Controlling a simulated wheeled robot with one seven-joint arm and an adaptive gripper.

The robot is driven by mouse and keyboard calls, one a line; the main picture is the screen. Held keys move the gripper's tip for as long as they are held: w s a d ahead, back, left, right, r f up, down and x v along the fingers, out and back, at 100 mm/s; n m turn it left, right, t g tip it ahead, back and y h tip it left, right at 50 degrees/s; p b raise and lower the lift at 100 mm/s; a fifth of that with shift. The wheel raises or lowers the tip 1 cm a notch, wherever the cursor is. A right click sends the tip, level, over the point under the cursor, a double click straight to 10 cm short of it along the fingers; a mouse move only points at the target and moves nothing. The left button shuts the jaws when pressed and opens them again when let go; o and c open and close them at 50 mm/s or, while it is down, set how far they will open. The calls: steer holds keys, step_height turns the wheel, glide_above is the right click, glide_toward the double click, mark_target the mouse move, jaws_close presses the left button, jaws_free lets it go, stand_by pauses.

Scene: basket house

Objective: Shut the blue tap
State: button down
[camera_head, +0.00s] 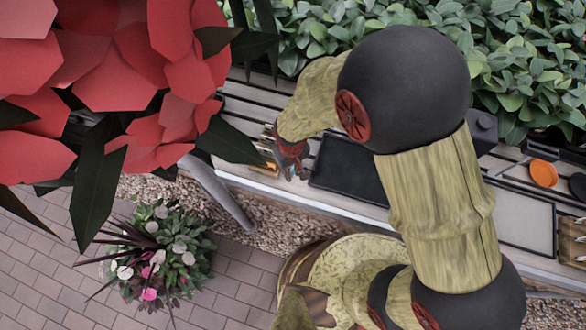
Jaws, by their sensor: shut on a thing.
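My arm crosses the view from the lower right and bends over the slatted bench (250,105). My gripper (291,168) is at its end, small and partly hidden by my wrist, pointing down at the bench's front edge. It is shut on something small. A bit of blue at the fingertips appears to be the blue tap (289,177); most of it is hidden by the gripper, so its handle angle cannot be told.
A wooden item (268,150) stands close left of my gripper. A black tray (348,168) lies close right. An orange dish (543,173) is farther right. Large red flowers (150,60) fill the upper left; a potted plant (157,250) stands below.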

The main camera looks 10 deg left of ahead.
steer(key=shift+a, duration=0.1)
stand_by(0.3)
steer(key=c, duration=1.7)
jaws_free()
steer(key=shift+c, duration=0.2)
step_height(320, 180, up, 12)
